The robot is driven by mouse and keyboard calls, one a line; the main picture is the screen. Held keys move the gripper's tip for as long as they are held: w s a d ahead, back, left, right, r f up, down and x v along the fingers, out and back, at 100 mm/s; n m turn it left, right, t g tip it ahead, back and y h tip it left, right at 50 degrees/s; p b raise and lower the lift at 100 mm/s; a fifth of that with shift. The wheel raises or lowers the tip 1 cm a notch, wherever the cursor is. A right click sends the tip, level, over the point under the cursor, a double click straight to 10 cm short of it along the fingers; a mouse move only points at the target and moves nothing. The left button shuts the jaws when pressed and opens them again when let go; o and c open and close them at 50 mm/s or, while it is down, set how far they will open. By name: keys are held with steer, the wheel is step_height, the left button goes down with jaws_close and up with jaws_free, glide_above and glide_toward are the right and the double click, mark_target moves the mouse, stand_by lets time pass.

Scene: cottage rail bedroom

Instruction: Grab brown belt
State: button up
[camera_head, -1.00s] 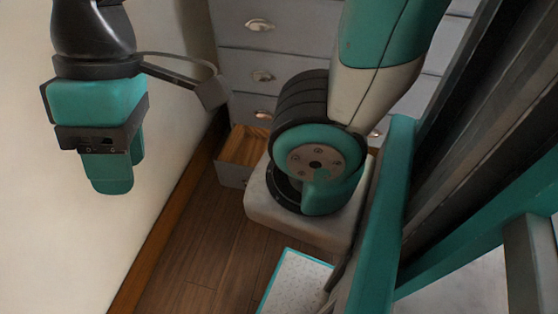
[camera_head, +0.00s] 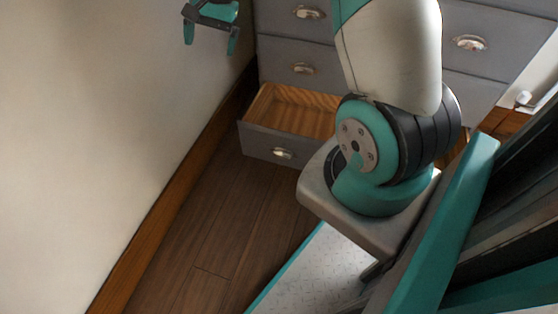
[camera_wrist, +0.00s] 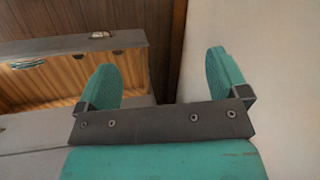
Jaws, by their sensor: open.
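My gripper (camera_head: 211,38) is open and empty, high up near the wall and left of the dresser in the head view. In the wrist view its two teal fingers (camera_wrist: 162,70) are spread apart with floor and wall behind them. An open wooden drawer (camera_head: 272,146) shows below and right of the gripper in the head view; it also shows at the left of the wrist view (camera_wrist: 75,44). A small coiled thing (camera_wrist: 27,63) lies in that drawer; its colour is unclear and I cannot tell if it is the brown belt. No belt shows clearly in the head view.
A grey dresser (camera_head: 290,48) with metal cup handles stands at the back. A pale wall (camera_head: 100,120) with a wooden baseboard (camera_head: 150,225) runs along the left. Dark wood floor (camera_head: 215,215) is clear between the wall and my base.

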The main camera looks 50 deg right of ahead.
steer(key=s+d+f+m+b, duration=0.1)
steer(key=d+f+m+b, duration=0.35)
steer(key=d+f, duration=0.65)
steer(key=s+d+f+m+b, duration=0.1)
steer(key=d+f+m+b, duration=0.45)
steer(key=f, duration=1.05)
steer(key=s+d+f+m+b, duration=0.1)
steer(key=d+f+m+b, duration=0.2)
steer(key=d+f+b, duration=0.6)
steer(key=shift+m+t+h, duration=0.3)
steer(key=shift+m, duration=0.1)
steer(key=d+b+x, duration=0.1)
steer(key=x, duration=0.4)
steer(key=b+x, duration=0.1)
steer(key=x, duration=0.4)
steer(key=d+x, duration=0.1)
steer(key=x, duration=0.5)
steer(key=shift+s+d+f+b, duration=0.3)
steer(key=shift+s+d+b, duration=0.05)
steer(key=shift+b, duration=0.05)
steer(key=b+x, duration=0.2)
steer(key=x, duration=0.1)
steer(key=b+x, duration=0.2)
steer(key=shift+s+f, duration=0.2)
steer(key=shift+f, duration=0.2)
steer(key=shift+r, duration=0.1)
steer(key=shift+c, duration=0.4)
steer(key=c, duration=1)
